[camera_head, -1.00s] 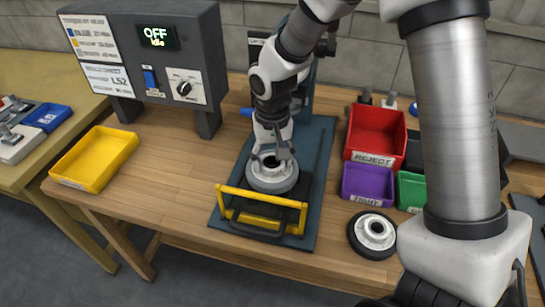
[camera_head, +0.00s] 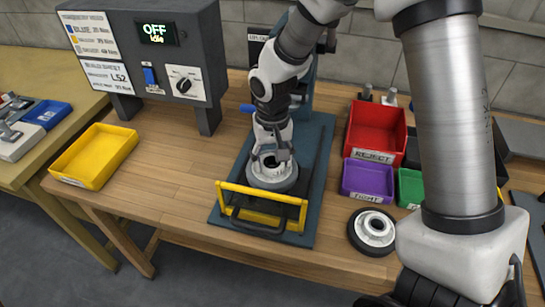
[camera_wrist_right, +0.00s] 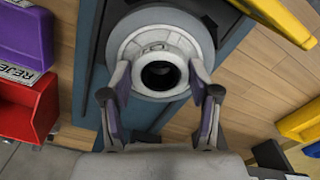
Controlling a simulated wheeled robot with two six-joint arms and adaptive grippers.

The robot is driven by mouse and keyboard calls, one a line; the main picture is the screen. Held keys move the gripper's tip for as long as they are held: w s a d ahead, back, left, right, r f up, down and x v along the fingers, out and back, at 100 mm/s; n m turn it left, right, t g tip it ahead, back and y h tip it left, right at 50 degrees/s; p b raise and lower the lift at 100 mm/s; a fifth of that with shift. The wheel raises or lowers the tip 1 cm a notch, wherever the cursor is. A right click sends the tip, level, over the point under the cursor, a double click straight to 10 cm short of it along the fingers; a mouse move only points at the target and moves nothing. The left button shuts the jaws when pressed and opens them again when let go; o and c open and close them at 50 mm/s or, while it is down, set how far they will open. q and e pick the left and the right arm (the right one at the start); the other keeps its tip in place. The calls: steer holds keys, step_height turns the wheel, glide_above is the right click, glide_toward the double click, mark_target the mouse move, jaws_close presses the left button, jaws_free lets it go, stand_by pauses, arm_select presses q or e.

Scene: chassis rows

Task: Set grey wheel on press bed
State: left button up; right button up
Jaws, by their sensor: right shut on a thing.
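The grey wheel (camera_head: 272,181) has a pale hub with a dark centre hole. It lies flat over the press bed (camera_head: 234,203), a dark blue-grey plate, just behind the yellow guard frame (camera_head: 262,191). My right gripper (camera_head: 271,157) reaches down from above and is shut on the wheel's hub. In the right wrist view, the two fingers (camera_wrist_right: 158,80) straddle the hub of the grey wheel (camera_wrist_right: 160,27), around its hole. Whether the wheel touches the bed is hard to tell. My left gripper is not in view.
A black-tyred wheel (camera_head: 372,232) lies right of the bed. Red (camera_head: 375,139), purple (camera_head: 368,180) and green (camera_head: 409,189) bins stand behind it. A yellow tray (camera_head: 94,157) and a control box reading OFF idle (camera_head: 155,35) are at left. Wood between tray and bed is clear.

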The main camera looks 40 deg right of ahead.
steer(key=shift+f, duration=0.3)
stand_by(0.4)
steer(key=shift+f, duration=0.4)
steer(key=o, duration=1.6)
steer(key=shift+c, duration=0.2)
steer(key=shift+r, duration=0.15)
step_height(320, 180, up, 12)
